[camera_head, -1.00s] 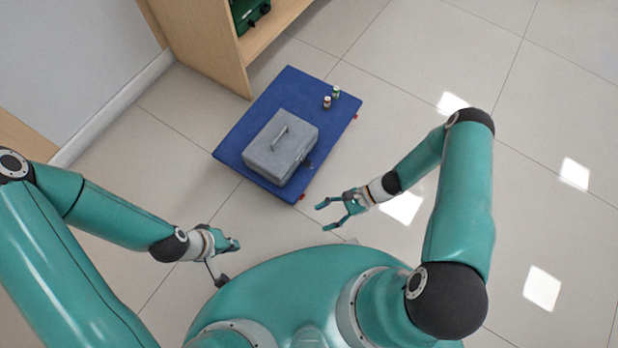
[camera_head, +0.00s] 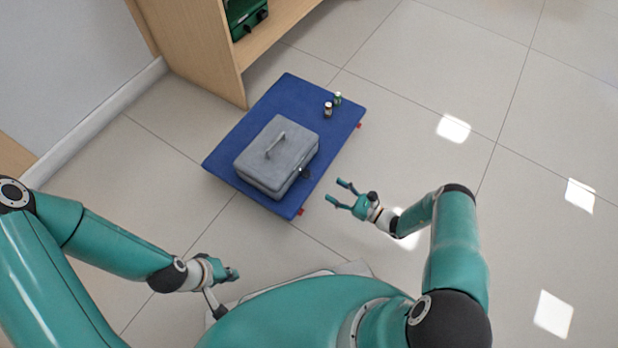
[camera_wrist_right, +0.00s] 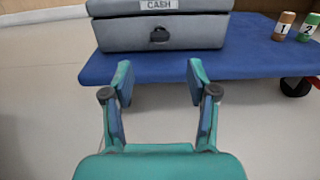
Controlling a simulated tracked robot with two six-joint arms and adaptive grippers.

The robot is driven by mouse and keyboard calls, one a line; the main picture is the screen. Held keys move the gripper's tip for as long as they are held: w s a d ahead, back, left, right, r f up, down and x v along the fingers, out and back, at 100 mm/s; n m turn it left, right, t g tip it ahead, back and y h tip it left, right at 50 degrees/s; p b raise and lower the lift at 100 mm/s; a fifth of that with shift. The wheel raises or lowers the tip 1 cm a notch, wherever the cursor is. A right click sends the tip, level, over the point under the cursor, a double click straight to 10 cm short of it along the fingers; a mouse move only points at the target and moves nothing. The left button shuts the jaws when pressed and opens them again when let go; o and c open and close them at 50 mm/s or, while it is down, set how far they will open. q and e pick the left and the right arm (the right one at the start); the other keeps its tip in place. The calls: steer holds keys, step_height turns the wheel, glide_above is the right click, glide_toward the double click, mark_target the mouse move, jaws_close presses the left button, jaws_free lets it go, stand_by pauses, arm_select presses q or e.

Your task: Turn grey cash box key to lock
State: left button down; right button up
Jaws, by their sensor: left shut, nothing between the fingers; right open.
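The grey cash box (camera_head: 277,157) sits closed on a blue platform (camera_head: 235,133), its handle on top. In the right wrist view the cash box (camera_wrist_right: 162,32) bears a "CASH" label, and a dark key (camera_wrist_right: 159,36) shows at its front face. The key (camera_head: 305,172) is a small dark shape on the box's right side in the head view; its turn angle is hard to tell. My right gripper (camera_head: 337,193) is open and empty, apart from the box and short of the key. My left gripper (camera_head: 234,274) is shut and empty, low at the left, away from the box.
Two small numbered containers, a brown one (camera_wrist_right: 284,26) marked 1 and a green one (camera_wrist_right: 309,27) marked 2, stand on the platform beyond the box. The platform has wheels (camera_wrist_right: 296,86). A wooden shelf (camera_head: 215,60) stands behind. Floor to the right is clear.

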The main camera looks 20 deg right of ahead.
steer(key=b+x, duration=0.1)
steer(key=x, duration=0.9)
steer(key=shift+b, duration=0.4)
